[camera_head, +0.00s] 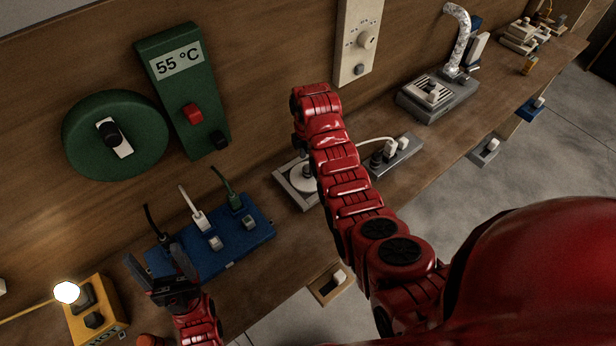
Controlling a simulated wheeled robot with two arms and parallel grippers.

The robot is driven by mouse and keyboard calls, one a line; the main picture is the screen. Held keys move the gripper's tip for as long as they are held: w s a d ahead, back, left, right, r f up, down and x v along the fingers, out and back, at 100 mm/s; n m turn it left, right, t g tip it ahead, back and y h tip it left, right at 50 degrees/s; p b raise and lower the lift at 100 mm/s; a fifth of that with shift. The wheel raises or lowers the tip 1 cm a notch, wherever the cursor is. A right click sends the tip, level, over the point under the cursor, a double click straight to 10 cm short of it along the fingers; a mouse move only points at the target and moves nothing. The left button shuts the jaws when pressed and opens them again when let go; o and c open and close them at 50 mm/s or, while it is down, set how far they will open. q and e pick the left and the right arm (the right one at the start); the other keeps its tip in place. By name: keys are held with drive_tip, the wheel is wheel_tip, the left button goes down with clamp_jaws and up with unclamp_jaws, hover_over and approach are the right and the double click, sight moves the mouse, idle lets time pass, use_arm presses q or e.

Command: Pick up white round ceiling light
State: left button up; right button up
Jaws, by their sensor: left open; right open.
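A white round disc, which looks like the ceiling light (297,178), sits on a pale square plate on the wooden bench in the middle of the view. My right arm crosses in front of it and hides its right part. The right gripper's fingers are hidden behind the arm, so I cannot tell whether they touch the light. My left gripper (156,262) is open, with dark fingers apart, at the front left of the blue block. I see nothing held in it, and it is well to the left of the light.
A blue block (243,244) with plugs and cables stands left of the light. A grey socket strip (403,157) is to its right. A yellow box (108,297) with a glowing bulb (67,292) is at lower left. Green panels (160,60) hang on the wall behind.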

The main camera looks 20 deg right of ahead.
drive_tip(key=shift+w+d+f+p, duration=0.1)
drive_tip(key=shift+w+f+p, duration=0.05)
drive_tip(key=shift+f+p, duration=1.15)
drive_tip(key=shift+f, duration=1.1)
clamp_jaws()
